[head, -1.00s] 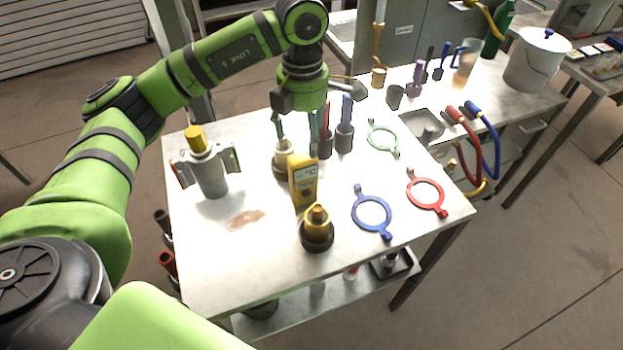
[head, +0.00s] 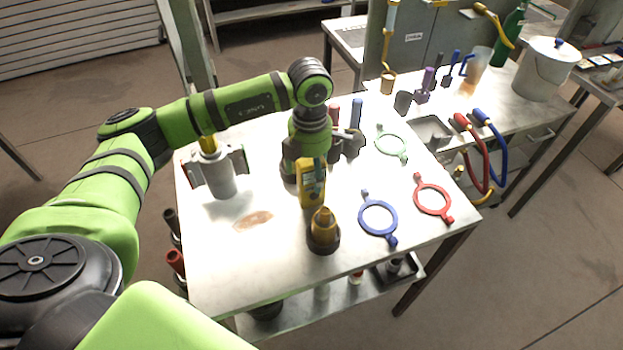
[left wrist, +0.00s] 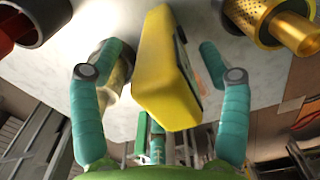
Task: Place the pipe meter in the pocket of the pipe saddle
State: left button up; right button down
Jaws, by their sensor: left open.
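The yellow pipe meter (head: 311,188) stands upright near the middle of the table, its upper part hidden by my left gripper (head: 313,165). In the left wrist view, the meter (left wrist: 165,70) is between the two teal fingers of my left gripper (left wrist: 162,52). The fingers are apart, with a visible gap on each side of the meter. I cannot tell for sure which thing is the pipe saddle. A grey cylinder with a yellow top and side plates (head: 219,176) stands to the left. My right gripper is not in view.
A brass fitting in a dark collar (head: 323,232) stands just in front of the meter. A blue ring (head: 378,204), a red ring (head: 433,187) and a green ring (head: 391,155) lie to the right. The table's front left is clear apart from a brown stain (head: 253,220).

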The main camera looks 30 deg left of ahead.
pick_arm(q)
grip_shut()
jog(key=shift+r, duration=0.1)
